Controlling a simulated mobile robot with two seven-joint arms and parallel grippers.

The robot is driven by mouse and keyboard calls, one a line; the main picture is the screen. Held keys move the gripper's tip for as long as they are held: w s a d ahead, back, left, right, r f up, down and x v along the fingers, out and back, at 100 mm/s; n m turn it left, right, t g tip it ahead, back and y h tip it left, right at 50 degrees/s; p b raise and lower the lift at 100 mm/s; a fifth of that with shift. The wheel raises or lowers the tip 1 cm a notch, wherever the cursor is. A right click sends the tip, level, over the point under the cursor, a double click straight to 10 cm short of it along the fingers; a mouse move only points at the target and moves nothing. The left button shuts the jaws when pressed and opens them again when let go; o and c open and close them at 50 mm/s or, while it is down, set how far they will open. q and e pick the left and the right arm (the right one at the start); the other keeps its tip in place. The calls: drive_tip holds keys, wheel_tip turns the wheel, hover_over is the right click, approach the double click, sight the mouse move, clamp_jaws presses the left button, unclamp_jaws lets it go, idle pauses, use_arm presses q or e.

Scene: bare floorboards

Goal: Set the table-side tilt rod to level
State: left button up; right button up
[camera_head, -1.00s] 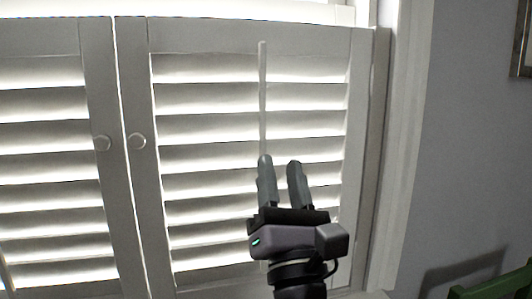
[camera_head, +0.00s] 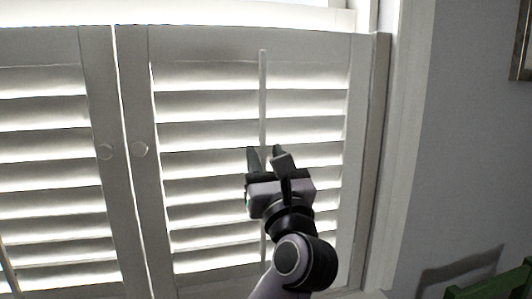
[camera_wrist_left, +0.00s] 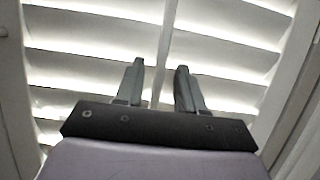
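The tilt rod (camera_head: 262,95) is a thin, pale upright bar in front of the slats of the right shutter panel (camera_head: 364,150). These slats (camera_head: 210,135) are tilted, with bright light between them. My left gripper (camera_head: 265,150) is in front of the rod around mid-height, its two grey fingers open and apart. In the left wrist view the rod (camera_wrist_left: 168,40) runs down between the fingers (camera_wrist_left: 159,66), with a gap on both sides; I see no contact. The gripper and arm hide part of the rod's lower length. My right gripper is not in view.
A white window frame (camera_head: 408,130) and grey wall are to the right. Something green (camera_head: 495,288) shows at the lower right corner.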

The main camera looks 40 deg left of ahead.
sight(264, 169)
use_arm(q)
drive_tip(key=shift+c, duration=0.3)
clamp_jaws()
wheel_tip(264, 169, down, 3)
drive_tip(key=shift+b, duration=1.25)
drive_tip(key=shift+o, duration=0.3)
unclamp_jaws()
